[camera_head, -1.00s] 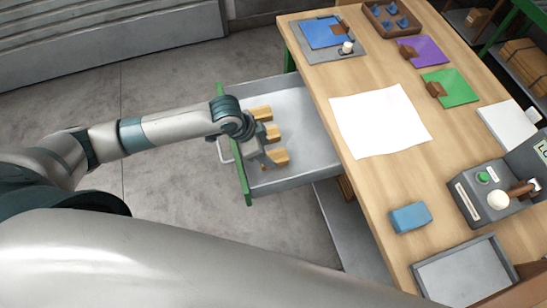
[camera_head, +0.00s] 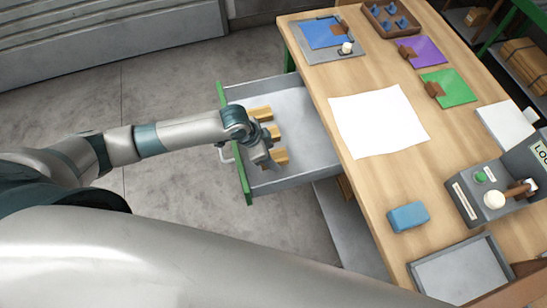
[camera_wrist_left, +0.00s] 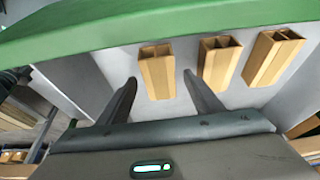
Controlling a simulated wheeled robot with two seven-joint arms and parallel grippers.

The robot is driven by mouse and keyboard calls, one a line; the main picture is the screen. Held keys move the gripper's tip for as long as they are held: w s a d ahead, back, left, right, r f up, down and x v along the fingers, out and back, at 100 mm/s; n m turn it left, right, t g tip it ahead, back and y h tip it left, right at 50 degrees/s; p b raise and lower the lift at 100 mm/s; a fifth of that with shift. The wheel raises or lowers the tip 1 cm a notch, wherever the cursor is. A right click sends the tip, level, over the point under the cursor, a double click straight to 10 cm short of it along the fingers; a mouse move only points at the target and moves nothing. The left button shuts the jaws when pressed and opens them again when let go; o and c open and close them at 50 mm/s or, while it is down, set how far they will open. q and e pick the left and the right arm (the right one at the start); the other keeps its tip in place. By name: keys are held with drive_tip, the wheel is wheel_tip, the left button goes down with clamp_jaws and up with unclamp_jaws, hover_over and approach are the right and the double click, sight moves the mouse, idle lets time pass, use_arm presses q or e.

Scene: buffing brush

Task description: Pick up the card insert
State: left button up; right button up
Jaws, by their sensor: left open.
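Three tan card inserts with open, divided ends stand in a row in the open drawer (camera_head: 310,165). In the head view they are the far insert (camera_head: 260,113), the middle insert (camera_head: 274,132) and the near insert (camera_head: 282,157), partly covered by my gripper. My left gripper (camera_head: 263,157) is over the drawer beside the near insert. In the left wrist view its two fingers are apart and empty, with the leftmost insert (camera_wrist_left: 156,72) ahead between their tips. The other inserts (camera_wrist_left: 219,62) (camera_wrist_left: 271,58) stand to the right. My right gripper is not in view.
The drawer's green front (camera_head: 236,155) with its handle lies under my left wrist. The wooden workbench (camera_head: 335,85) is to the right, holding a white sheet (camera_head: 380,120), a blue block (camera_head: 408,217), a grey tray (camera_head: 415,277) and a control box (camera_head: 470,208).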

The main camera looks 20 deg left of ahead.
sight(278, 155)
use_arm(q)
drive_tip(key=shift+f, duration=0.25)
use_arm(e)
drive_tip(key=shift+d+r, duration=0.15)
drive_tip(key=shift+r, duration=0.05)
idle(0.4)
use_arm(q)
drive_tip(key=c, duration=1.1)
drive_tip(key=shift+r, duration=0.1)
drive_tip(key=shift+c, duration=0.2)
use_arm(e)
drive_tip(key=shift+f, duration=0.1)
use_arm(q)
drive_tip(key=shift+r, duration=0.1)
wheel_tip(278, 155, up, 4)
drive_tip(key=shift+w+f+b, duration=0.1)
drive_tip(key=shift+f+b, duration=0.15)
drive_tip(key=shift+b, duration=0.25)
drive_tip(key=s+d+r+b, duration=0.2)
drive_tip(key=s+d+r, duration=0.2)
drive_tip(key=d+r, duration=0.3)
drive_tip(key=d, duration=0.3)
drive_tip(key=shift+s+d+r, duration=0.35)
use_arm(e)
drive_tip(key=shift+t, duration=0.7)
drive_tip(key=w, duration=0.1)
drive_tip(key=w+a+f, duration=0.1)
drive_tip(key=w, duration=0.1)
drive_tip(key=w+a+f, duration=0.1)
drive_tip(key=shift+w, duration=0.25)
